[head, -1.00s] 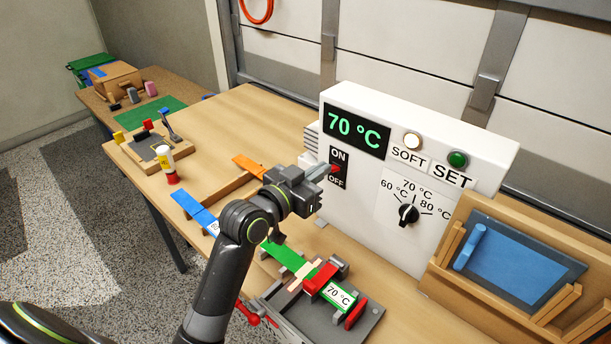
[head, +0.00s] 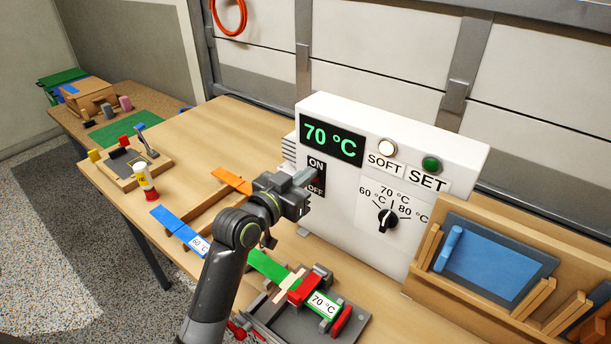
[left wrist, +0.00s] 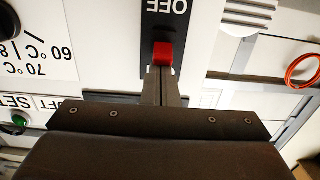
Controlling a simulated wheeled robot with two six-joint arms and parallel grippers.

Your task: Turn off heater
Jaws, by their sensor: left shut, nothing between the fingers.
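The heater is a white box (head: 455,165) with a lit display (head: 332,138) reading 70 °C in green. Its black ON/OFF switch panel (head: 316,163) is on the left of the front face. In the left wrist view, which shows the panel upside down, the red switch (left wrist: 163,54) is near the OFF label (left wrist: 165,7). My left gripper (head: 307,176) is shut and empty at the panel, and hides the red switch in the head view. In the left wrist view its fingertips (left wrist: 162,73) are right at the switch; contact is not certain. My right gripper is not in view.
The heater also has a temperature knob (head: 387,219), a white SOFT button (head: 387,147) and a green SET button (head: 431,164). A grey fixture (head: 270,317) with a green strip is in front. A blue panel in a wooden rack (head: 495,264) stands at the right.

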